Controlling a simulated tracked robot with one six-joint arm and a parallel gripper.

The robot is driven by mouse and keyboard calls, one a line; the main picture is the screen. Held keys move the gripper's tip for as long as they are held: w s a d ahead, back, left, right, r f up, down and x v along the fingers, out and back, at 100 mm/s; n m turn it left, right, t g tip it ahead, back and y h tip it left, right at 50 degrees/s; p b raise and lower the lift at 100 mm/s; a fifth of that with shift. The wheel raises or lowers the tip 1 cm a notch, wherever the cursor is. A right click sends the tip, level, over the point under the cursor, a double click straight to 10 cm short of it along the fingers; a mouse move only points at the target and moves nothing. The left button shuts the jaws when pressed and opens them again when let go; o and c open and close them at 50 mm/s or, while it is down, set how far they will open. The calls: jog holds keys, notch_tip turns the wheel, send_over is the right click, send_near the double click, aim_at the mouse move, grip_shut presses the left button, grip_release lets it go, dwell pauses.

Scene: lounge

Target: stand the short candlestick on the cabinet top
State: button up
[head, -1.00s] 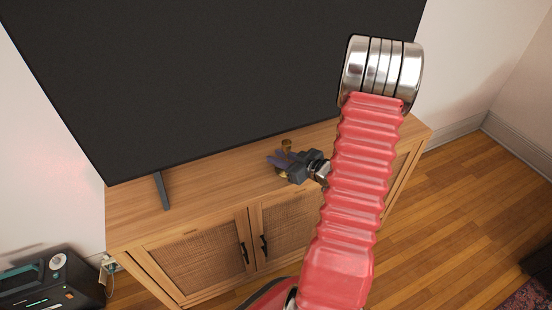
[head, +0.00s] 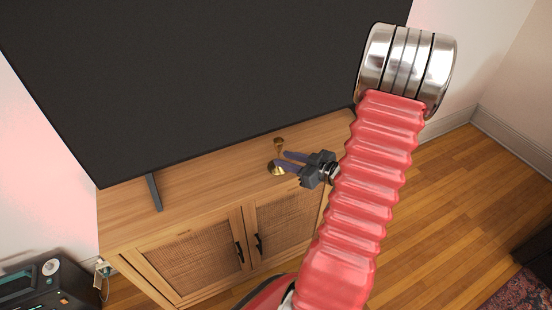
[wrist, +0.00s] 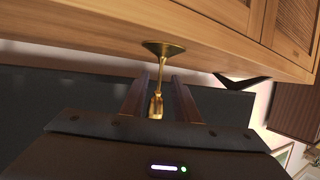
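The short brass candlestick (head: 279,151) stands upright on the wooden cabinet top (head: 225,175), in front of the big dark screen. Its round base rests on the wood. In the wrist view, which is upside down, the candlestick (wrist: 158,75) shows with its base against the cabinet surface. My gripper (head: 286,161) is at the candlestick's right in the head view, its two dark fingers parted. In the wrist view the fingers (wrist: 160,85) lie on either side of the stem, with gaps to both. Nothing is held.
The black television (head: 210,75) rises close behind, with a foot (head: 154,192) on the cabinet's left. The cabinet top is clear between that foot and the candlestick. A dark device (head: 48,285) is at lower left. Open wood floor (head: 440,220) lies to the right.

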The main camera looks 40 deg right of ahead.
jog(key=shift+v, duration=2.3)
jog(key=shift+s, duration=0.1)
